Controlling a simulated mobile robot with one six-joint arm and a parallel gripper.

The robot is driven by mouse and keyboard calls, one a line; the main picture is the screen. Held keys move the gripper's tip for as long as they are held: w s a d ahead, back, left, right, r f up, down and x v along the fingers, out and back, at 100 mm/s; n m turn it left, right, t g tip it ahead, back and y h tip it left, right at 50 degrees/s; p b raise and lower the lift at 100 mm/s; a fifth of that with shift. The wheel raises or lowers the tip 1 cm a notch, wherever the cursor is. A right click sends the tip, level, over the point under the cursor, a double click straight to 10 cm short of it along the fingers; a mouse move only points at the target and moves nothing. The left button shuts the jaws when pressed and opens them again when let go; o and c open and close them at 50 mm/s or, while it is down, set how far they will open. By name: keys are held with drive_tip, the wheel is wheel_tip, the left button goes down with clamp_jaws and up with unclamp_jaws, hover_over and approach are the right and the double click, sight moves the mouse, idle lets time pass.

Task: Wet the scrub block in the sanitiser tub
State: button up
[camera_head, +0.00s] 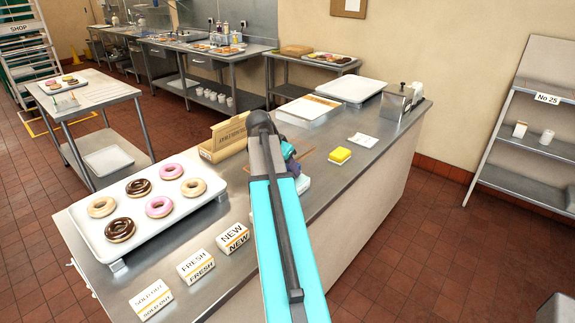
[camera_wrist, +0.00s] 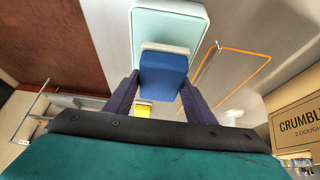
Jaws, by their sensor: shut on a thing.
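My gripper (camera_wrist: 160,88) is shut on a blue block with a pale grey strip along one end, the scrub block (camera_wrist: 164,76). Both dark fingers press its sides. A pale blue-green, rounded rectangular tub (camera_wrist: 170,22) with a light rim lies just beyond the block in the wrist view, and the block overlaps its near edge there. I cannot tell whether the block touches it. In the head view my arm hides most of the gripper and the block. A pale corner of the tub (camera_head: 303,184) shows to the right of my arm.
A yellow sponge (camera_head: 340,155) lies on the steel counter (camera_head: 345,186), near an orange outline (camera_wrist: 262,55). A cardboard box (camera_head: 226,137) stands left of my arm. A doughnut tray (camera_head: 113,243) and several label signs (camera_head: 196,266) stand on the counter's left part.

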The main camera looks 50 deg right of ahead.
drive_tip(key=shift+f+b, duration=0.3)
drive_tip(key=shift+f, duration=0.5)
drive_tip(key=shift+f+b, duration=0.3)
drive_tip(key=shift+f, duration=0.3)
idle(2.3)
drive_tip(key=shift+r, duration=0.15)
drive_tip(key=shift+r+p, duration=1.95)
drive_tip(key=shift+r, duration=1.5)
drive_tip(key=shift+n, duration=0.3)
